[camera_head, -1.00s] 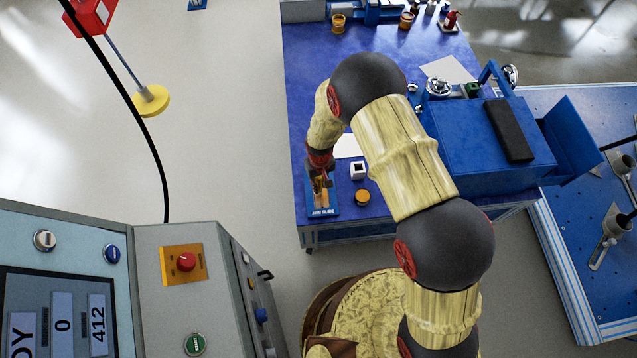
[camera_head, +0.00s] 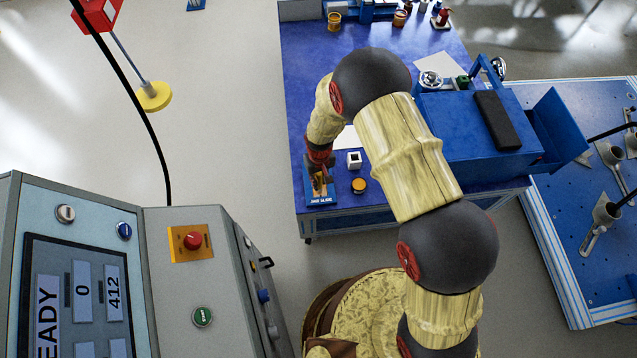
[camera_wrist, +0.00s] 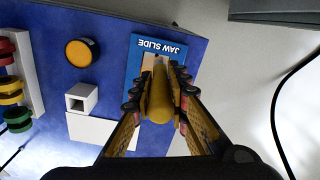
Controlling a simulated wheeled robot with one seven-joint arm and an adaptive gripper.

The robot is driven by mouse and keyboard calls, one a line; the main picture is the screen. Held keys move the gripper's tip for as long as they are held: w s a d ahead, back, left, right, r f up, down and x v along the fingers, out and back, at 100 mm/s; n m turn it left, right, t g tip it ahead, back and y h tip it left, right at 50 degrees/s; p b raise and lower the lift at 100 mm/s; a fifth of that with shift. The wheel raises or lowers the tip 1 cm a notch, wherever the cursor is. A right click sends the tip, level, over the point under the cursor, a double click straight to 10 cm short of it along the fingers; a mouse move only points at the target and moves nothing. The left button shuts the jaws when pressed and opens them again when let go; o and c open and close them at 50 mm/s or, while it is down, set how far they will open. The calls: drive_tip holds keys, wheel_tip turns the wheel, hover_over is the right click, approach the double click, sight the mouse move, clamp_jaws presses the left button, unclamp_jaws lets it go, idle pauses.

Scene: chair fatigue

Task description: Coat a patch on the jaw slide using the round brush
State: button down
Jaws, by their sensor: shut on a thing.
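The jaw slide is a blue plate lettered "JAW SLIDE" (camera_wrist: 140,55) on the blue table; it also shows near the table's front left corner in the head view (camera_head: 319,195). My gripper (camera_wrist: 161,95) is over the plate, its two fingers shut on a yellow-orange round handle, which I take for the round brush (camera_wrist: 158,100). The handle hides the brush's tip and part of the plate, so I cannot tell whether the bristles touch it. In the head view my gripper (camera_head: 319,170) covers much of the plate.
A round orange-topped pot (camera_wrist: 80,52) and a white square block with a hole (camera_wrist: 81,98) stand beside the plate. A white sheet (camera_wrist: 100,132) lies near them. A blue toolbox (camera_head: 460,125) stands on the table's right. A control console (camera_head: 100,270) is at lower left.

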sight(320, 176)
drive_tip(key=shift+r+p, duration=0.95)
drive_tip(key=shift+r, duration=1)
drive_tip(key=shift+d, duration=0.1)
